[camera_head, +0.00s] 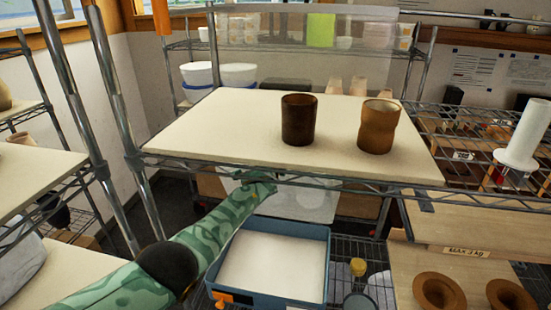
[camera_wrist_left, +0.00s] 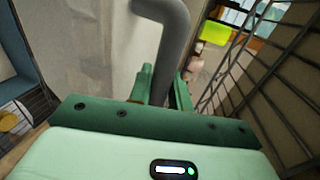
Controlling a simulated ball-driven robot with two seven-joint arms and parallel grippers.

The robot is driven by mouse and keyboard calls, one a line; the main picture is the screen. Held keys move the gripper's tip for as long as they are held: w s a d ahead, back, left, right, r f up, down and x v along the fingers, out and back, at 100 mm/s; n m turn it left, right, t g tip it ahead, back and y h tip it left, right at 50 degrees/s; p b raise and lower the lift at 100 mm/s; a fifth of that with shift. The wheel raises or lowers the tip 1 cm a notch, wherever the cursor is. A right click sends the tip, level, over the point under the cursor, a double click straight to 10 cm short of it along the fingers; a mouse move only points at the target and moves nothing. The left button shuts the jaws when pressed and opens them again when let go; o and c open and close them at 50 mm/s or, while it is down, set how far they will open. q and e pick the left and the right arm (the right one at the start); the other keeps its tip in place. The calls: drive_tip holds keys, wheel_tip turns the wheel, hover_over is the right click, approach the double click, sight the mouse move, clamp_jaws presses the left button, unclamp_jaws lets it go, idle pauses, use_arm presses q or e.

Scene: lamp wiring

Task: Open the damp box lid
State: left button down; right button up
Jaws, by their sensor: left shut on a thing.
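The damp box is a blue open-topped tub (camera_head: 264,302) with a white slab (camera_head: 270,262) inside, on the lower wire shelf in the head view. A pale translucent panel, apparently its lid (camera_head: 312,203), stands raised behind the box; its top is hidden by the shelf above. My left gripper (camera_head: 262,181) is at this panel, just under the upper shelf's front edge. In the left wrist view, the gripper (camera_wrist_left: 164,82) is shut on a grey bent handle (camera_wrist_left: 172,28) beside the pale panel (camera_wrist_left: 85,45). My right gripper is out of view.
Close above my left gripper is a shelf board (camera_head: 220,130) carrying two brown cups (camera_head: 298,120) (camera_head: 377,128). A metal post (camera_head: 115,95) stands left of my arm. Small jars (camera_head: 358,268) stand right of the box. A wooden board (camera_head: 470,225) is further right.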

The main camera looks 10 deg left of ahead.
use_arm(q)
drive_tip(key=c, duration=1.3)
unclamp_jaws()
drive_tip(key=shift+f, duration=0.1)
drive_tip(key=shift+c, duration=0.2)
drive_tip(key=shift+s+p, duration=0.2)
drive_tip(key=shift+p, duration=0.1)
drive_tip(key=p+v, duration=0.5)
drive_tip(key=v, duration=1.1)
